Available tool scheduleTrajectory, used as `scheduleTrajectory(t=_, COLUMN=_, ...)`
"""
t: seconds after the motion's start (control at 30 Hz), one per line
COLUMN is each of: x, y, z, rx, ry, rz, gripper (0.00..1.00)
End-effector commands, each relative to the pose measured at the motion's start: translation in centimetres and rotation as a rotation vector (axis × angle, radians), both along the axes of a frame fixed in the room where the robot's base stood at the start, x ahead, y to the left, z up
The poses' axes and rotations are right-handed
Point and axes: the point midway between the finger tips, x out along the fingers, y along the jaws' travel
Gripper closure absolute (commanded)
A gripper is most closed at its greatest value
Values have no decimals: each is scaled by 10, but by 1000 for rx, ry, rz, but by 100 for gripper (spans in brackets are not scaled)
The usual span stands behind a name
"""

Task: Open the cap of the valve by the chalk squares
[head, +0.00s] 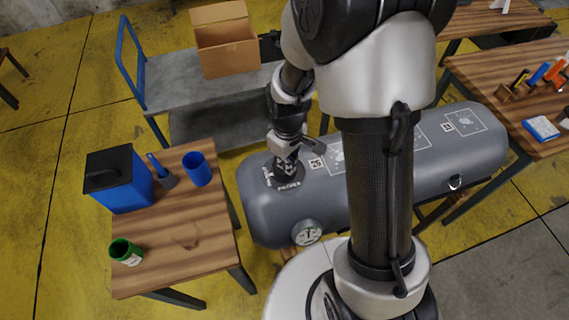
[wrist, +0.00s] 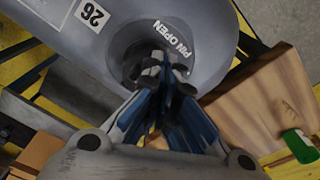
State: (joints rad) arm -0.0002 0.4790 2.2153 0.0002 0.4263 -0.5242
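A grey inflatable boat tube (head: 258,205) lies across the middle of the head view. A round dark valve (head: 270,184) with white lettering sits on top near its left end. Chalk squares (head: 463,121) are drawn on the tube to the right of this valve, partly behind my arm. My gripper (head: 287,166) points down over the valve. In the wrist view my gripper's fingers (wrist: 165,66) are close together at the valve's recess (wrist: 128,45), beside the words "PIN OPEN". The cap is hidden by the fingers, and I cannot tell whether they grip it.
A round gauge (head: 307,232) is on the tube's near side. A left wooden table (head: 165,272) holds a blue box (head: 124,192), a blue cup (head: 197,169) and a green can (head: 122,250). A cart (head: 175,80) with a cardboard box (head: 225,48) stands behind. Another table (head: 485,72) is at right.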

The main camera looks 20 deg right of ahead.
Motion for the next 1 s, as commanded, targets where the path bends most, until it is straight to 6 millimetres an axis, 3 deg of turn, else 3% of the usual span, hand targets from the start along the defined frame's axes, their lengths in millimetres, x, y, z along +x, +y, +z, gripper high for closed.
scheduleTrajectory(t=0.03, x=-8, y=0, z=-24, rx=-1, ry=27, rz=-1, gripper=100)
scheduleTrajectory(t=1.0, x=19, y=0, z=-3, rx=0, ry=16, rz=-4, gripper=100)
